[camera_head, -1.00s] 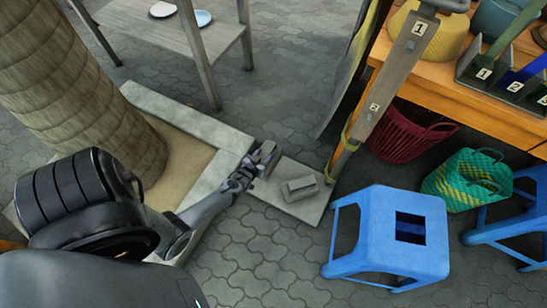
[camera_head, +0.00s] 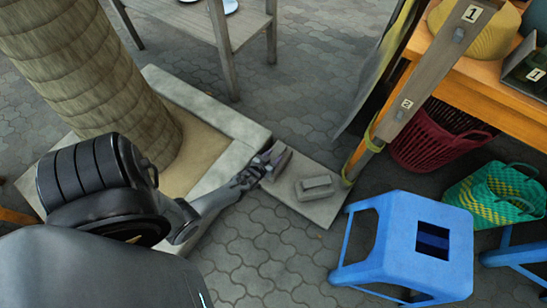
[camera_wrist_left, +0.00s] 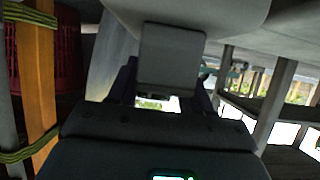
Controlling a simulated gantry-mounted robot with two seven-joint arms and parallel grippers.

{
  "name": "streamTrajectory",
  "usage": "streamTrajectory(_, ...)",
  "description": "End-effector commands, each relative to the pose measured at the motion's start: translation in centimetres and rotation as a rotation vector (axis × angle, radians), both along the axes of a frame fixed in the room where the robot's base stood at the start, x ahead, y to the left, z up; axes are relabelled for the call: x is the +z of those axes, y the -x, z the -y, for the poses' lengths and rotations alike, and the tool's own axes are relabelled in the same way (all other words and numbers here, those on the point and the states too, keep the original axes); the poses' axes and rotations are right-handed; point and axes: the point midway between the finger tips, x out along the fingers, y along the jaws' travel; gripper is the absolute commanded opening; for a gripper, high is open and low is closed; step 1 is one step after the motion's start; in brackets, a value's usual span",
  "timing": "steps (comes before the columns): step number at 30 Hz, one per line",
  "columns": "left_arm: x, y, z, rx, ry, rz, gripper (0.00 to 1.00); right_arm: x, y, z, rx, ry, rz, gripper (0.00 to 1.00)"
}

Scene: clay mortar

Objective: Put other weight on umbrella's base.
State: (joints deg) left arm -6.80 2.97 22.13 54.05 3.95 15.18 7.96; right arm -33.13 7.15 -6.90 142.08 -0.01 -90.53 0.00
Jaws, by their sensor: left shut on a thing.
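My left gripper (camera_head: 262,168) is shut on a grey block-shaped weight (camera_head: 279,158), tilted in the fingers at the left end of a flat grey slab, which looks like the umbrella's base (camera_head: 322,213). I cannot tell whether the held weight touches the slab. Another grey weight (camera_head: 315,187) lies on the slab, right of the gripper. In the left wrist view the held weight (camera_wrist_left: 171,55) fills the space between the fingers. A wooden pole (camera_head: 400,112) rises at the slab's right end. My right gripper is not in view.
A stone curb (camera_head: 215,115) around a tree trunk (camera_head: 95,75) lies left of the slab. A blue stool (camera_head: 418,235) stands front right, with a red basket (camera_head: 435,145) and green basket (camera_head: 498,195) beyond. The paving (camera_head: 265,250) before the slab is clear.

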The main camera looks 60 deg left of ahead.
Motion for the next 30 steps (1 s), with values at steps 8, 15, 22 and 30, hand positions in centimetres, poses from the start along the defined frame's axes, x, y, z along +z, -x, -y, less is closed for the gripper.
streamTrajectory(8, -2.0, -0.6, -0.2, -0.001, -0.007, 0.016, 0.00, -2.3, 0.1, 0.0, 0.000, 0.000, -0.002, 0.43)
streamTrajectory(15, -2.8, -0.6, -0.3, -0.001, -0.009, 0.017, 0.00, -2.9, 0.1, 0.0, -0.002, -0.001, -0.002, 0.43)
streamTrajectory(22, -2.7, -0.6, -0.3, -0.001, -0.009, 0.017, 0.00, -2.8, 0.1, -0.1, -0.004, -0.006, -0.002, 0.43)
streamTrajectory(30, -3.5, -0.1, 0.1, 0.000, 0.001, 0.001, 0.74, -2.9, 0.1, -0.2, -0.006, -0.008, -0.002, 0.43)
